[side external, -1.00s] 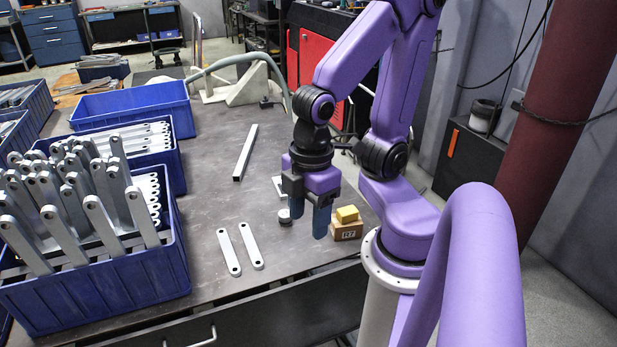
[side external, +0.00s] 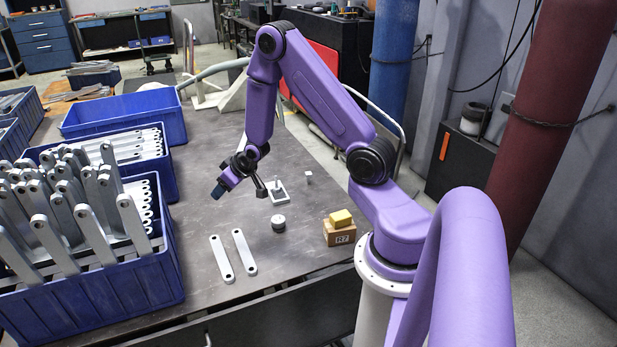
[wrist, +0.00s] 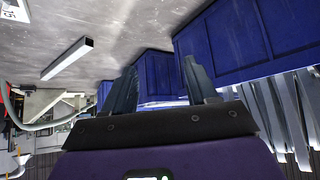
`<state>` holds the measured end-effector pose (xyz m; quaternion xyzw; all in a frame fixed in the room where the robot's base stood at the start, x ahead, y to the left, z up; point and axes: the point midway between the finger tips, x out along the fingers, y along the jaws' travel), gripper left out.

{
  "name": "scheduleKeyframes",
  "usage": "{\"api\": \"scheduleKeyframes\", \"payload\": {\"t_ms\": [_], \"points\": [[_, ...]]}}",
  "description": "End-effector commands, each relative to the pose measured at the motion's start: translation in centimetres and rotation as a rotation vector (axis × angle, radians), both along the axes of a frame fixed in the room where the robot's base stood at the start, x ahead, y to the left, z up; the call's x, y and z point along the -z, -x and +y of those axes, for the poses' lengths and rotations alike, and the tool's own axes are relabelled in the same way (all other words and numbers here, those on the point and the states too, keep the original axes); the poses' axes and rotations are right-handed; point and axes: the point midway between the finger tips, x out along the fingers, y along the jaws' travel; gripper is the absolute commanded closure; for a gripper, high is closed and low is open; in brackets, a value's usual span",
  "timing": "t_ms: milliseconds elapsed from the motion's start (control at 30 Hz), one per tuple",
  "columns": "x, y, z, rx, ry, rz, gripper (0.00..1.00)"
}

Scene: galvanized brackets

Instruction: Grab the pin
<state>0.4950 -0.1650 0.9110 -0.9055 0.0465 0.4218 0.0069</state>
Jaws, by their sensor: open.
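A small white plate (side external: 280,193) lies on the table in the side view, with a small grey piece (side external: 278,186) standing on it. This may be the pin, but it is too small to tell. My gripper (side external: 217,192) is left of the plate, above the table and tilted down to the left. In the wrist view its two dark fingers (wrist: 160,88) are spread apart, with nothing between them. That view looks toward blue bins, and no pin shows there.
A short grey cylinder (side external: 279,222), a small cube (side external: 308,176) and a wooden box (side external: 339,237) with a yellow block (side external: 341,218) are nearby. Two flat brackets (side external: 221,259) lie in front. A bracket-filled blue bin (side external: 110,295) stands left. A long metal bar (wrist: 68,58) shows in the wrist view.

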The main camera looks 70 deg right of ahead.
Motion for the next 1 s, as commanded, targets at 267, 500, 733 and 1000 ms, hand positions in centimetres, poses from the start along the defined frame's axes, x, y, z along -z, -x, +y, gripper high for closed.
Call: {"api": "scheduleKeyframes", "payload": {"t_ms": [267,500,733,1000], "points": [[5.5,3.3,-14.3,0.344,0.042,-0.177,0.43],[9.4,11.3,-23.5,0.629,0.124,-0.328,0.43],[11.0,17.5,-27.0,0.798,0.201,-0.420,0.43],[11.6,18.4,-28.3,0.834,0.224,-0.445,0.43]]}}
